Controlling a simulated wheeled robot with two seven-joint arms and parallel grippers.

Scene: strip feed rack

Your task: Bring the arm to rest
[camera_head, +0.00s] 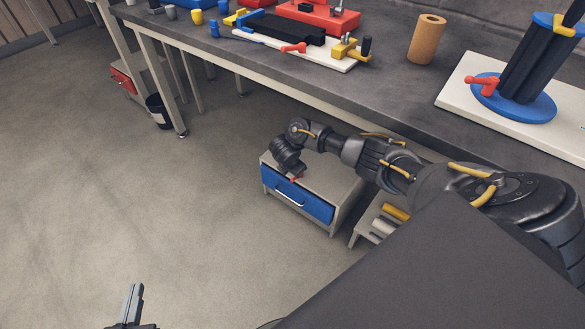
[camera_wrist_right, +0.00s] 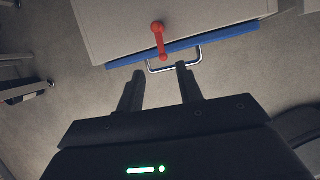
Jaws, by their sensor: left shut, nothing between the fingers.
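My left gripper (camera_head: 133,292) shows at the bottom left of the head view, above bare floor. Its fingers are together with nothing between them. My right arm reaches in from the right, and its wrist hangs over a low grey cabinet (camera_head: 334,180). In the right wrist view, my right gripper (camera_wrist_right: 159,84) has its two fingers apart and nothing between them. A red lever-like piece (camera_wrist_right: 158,38) at the cabinet's front edge lies just beyond the fingertips. The cabinet's blue drawer (camera_head: 300,203) has a metal handle; the drawer looks shut or nearly so.
A long grey workbench (camera_head: 400,92) crosses the top, with a black and blue fixture (camera_head: 530,80) on a white board, a tan cylinder (camera_head: 426,40) and coloured parts. A low shelf (camera_head: 366,226) with yellow and grey rolls stands right of the cabinet. The floor at left is clear.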

